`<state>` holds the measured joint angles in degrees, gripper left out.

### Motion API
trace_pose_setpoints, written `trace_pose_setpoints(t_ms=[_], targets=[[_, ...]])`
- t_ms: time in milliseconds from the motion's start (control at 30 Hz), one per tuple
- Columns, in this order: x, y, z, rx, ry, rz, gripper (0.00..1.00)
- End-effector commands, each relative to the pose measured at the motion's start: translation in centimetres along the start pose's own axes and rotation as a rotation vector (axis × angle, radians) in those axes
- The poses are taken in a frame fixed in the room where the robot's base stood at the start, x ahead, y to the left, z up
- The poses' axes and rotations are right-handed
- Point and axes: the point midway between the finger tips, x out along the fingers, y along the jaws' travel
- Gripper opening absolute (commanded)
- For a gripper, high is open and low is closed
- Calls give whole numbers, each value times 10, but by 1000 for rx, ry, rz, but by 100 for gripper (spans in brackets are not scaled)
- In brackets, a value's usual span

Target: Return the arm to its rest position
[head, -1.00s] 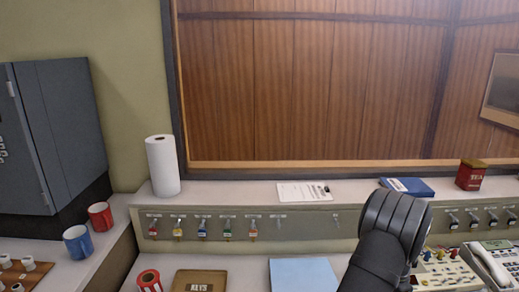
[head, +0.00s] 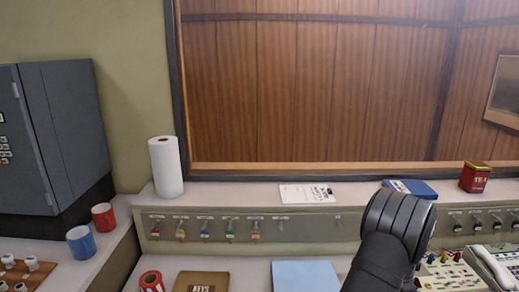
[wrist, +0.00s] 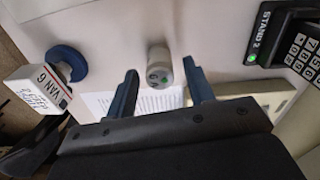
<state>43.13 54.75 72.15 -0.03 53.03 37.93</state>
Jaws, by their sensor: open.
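My gripper (wrist: 162,95) shows in the wrist view with its two dark blue fingers apart, open. Nothing is held between the fingers. A small grey cylinder with a green mark (wrist: 159,68) stands on the white surface just beyond the fingertips, apart from them as far as I can tell. In the head view only a dark link of my arm shows at the lower right; the gripper itself is out of that view.
In the wrist view, a box marked VAN 6 (wrist: 42,90) and a blue round thing (wrist: 68,62) are left, and a STAND 2 keypad (wrist: 300,52) is right.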

Motion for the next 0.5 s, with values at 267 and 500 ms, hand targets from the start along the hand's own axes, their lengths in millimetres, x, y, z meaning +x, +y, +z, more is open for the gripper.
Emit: trace_pose_setpoints(t_ms=[267, 500], targets=[[-5, -1, -1, 0, 4, -3, 48], [-52, 0, 0, 0, 3, -2, 48]])
